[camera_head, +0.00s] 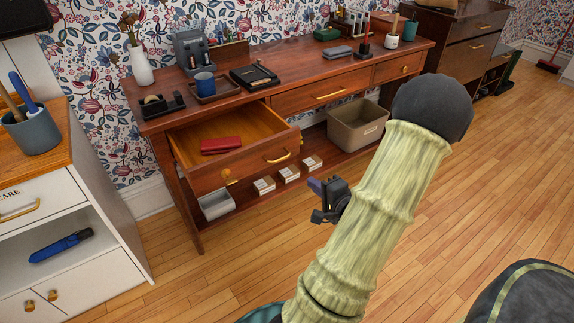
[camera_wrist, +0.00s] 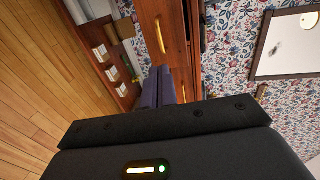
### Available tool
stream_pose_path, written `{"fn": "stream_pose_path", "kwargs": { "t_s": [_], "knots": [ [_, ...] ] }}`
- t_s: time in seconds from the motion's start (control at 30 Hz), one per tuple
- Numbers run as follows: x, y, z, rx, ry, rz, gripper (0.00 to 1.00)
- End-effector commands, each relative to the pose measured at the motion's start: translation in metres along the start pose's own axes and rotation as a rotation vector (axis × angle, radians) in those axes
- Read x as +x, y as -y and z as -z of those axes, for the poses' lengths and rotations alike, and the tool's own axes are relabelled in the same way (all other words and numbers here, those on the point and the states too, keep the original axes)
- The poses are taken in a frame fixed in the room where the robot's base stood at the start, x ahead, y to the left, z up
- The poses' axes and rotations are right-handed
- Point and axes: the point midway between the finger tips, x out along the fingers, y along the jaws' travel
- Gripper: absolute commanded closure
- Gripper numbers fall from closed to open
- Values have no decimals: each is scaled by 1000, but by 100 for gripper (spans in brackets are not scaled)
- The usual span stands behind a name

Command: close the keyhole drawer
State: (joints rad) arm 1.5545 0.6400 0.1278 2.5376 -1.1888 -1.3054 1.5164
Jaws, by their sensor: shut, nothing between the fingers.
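In the head view a wooden drawer (camera_head: 250,165) stands pulled out of the left end of the desk. A red wallet-like thing (camera_head: 221,145) lies inside. My gripper (camera_head: 315,186) is right of and below the drawer front, apart from it, with dark blue fingers pointing left. In the wrist view my gripper (camera_wrist: 165,72) is shut and empty. Its fingers overlap a turned wooden drawer front (camera_wrist: 150,22) with a gold handle; contact cannot be judged.
The desk (camera_head: 350,63) holds a blue mug (camera_head: 204,82), trays and a vase. Small white boxes (camera_head: 289,174) and a beige bin (camera_head: 357,128) stand on its lower shelf. A white cabinet (camera_head: 85,210) stands at left. Open wooden floor lies in front.

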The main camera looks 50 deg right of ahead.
Motion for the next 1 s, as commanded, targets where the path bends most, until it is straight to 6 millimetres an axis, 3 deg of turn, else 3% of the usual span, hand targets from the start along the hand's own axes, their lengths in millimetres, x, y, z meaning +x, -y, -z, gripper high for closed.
{"fn": "stream_pose_path", "kwargs": {
  "t_s": [0.37,1.0],
  "knots": [
    [11,-1,0,-6,2,-2,100],
    [118,-4,0,-7,1,-2,100]
  ]
}}
